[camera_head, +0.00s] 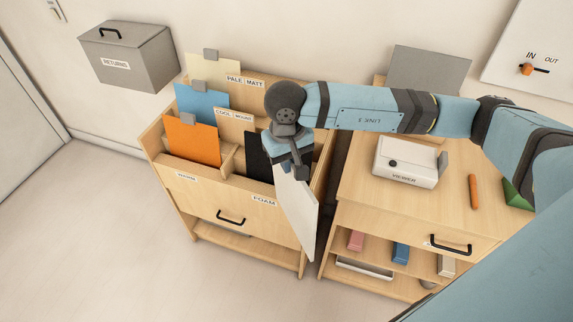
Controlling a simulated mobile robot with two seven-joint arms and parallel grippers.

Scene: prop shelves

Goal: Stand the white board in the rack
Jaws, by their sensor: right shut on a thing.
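The white board (296,208) hangs tilted from my right gripper (292,165), in front of the right part of the wooden rack (216,199). My right gripper is shut on the board's upper edge; the fingertips are partly hidden by the wrist. The board's lower end reaches down past the rack's front panel. The rack holds an orange board (192,141), a blue board (202,103), a cream board (213,68) and a black board (258,157). The black board stands in the front right section, partly hidden by my gripper. My left gripper is not in view.
A wooden cabinet (371,196) stands right of the rack with a white viewer box (405,163), an orange cylinder (474,191) and a green item (516,195) on top. A grey returns box (129,58) hangs on the wall. The floor at left is clear.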

